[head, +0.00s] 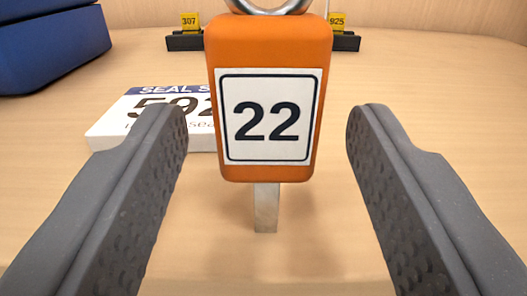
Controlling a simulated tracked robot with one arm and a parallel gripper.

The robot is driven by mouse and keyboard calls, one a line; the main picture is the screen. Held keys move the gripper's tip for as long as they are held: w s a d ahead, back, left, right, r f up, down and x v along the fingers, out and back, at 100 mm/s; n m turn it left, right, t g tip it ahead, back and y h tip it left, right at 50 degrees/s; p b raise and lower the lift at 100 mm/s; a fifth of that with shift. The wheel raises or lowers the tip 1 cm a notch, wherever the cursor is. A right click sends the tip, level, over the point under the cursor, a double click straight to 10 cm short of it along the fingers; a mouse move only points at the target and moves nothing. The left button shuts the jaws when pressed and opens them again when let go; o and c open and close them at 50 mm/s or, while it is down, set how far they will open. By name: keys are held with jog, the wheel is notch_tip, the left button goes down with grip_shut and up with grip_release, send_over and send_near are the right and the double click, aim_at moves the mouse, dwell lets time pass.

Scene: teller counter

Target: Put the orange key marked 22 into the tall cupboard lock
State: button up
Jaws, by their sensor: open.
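The orange key marked 22 (268,174) is upright in the middle of the head view, with its label facing me. A metal ring shows at its top and a grey metal shaft (266,208) points down below the orange head. My gripper (267,125) is open, with one dark grey finger on each side of the key. Gaps show between the fingers and the key in the picture, so neither finger appears to touch it. What holds the key up is not visible. No cupboard lock is in view.
A white box with a "SEAL S..." label (115,131) lies behind the key to the left, partly hidden. Dark holders with yellow tags 307 (190,21) and 825 (339,20) stand at the back. A blue case (50,45) is at the upper left. The right counter is clear.

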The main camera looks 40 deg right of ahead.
jog(key=p+v, duration=0.1)
jog(key=v, duration=1)
jog(key=shift+s+p, duration=0.2)
jog(key=shift+p, duration=0.2)
jog(key=shift+w+a, duration=0.1)
